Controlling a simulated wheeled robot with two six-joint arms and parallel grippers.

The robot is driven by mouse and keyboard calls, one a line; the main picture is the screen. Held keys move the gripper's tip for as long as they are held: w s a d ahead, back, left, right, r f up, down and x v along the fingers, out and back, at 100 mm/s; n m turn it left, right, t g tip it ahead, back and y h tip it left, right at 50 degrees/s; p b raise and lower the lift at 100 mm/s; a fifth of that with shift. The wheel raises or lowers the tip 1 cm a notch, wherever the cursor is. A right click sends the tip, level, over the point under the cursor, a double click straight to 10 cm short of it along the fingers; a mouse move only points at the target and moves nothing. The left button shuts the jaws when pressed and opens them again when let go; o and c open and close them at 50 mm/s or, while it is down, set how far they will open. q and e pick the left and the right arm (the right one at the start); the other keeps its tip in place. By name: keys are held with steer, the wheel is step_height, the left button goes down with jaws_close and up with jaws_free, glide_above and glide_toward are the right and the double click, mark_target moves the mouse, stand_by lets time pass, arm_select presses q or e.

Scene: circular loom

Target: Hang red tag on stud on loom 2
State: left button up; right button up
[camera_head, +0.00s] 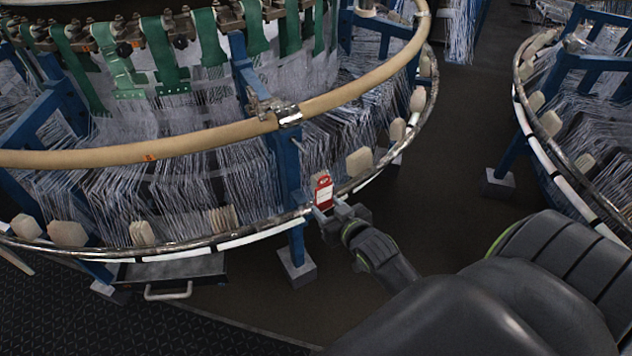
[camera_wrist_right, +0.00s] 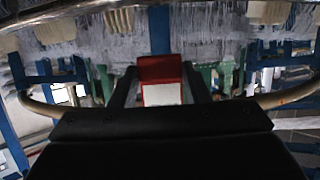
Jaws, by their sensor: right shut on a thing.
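The red tag (camera_head: 324,192), with a white lower panel, is upright in front of the loom's lower metal ring, near a blue post (camera_head: 287,170). My right gripper (camera_head: 328,212) is shut on the tag. In the right wrist view the red tag (camera_wrist_right: 162,80) sits between the two dark fingers (camera_wrist_right: 160,88). My left gripper is not in view.
The loom's tan upper ring (camera_head: 200,138) and lower metal ring (camera_head: 225,238) curve around the front, with white threads behind. A second loom (camera_head: 540,130) stands at the right. Dark floor (camera_head: 460,140) lies clear between them. A metal box with a handle (camera_head: 168,290) sits below.

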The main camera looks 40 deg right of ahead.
steer(key=shift+w+d+f+b, duration=0.15)
steer(key=shift+w+b, duration=0.15)
steer(key=shift+w, duration=0.3)
steer(key=shift+w+d+b, duration=0.1)
steer(key=shift+w+b, duration=0.2)
steer(key=shift+w, duration=0.3)
steer(key=w, duration=0.4)
steer(key=shift+w+d+r+b, duration=0.1)
steer(key=shift+w+r+b, duration=0.05)
steer(key=shift+r+b, duration=0.25)
steer(key=shift+f, duration=0.1)
steer(key=shift+w, duration=0.25)
stand_by(0.3)
steer(key=shift+w+d, duration=0.1)
steer(key=shift+w, duration=0.65)
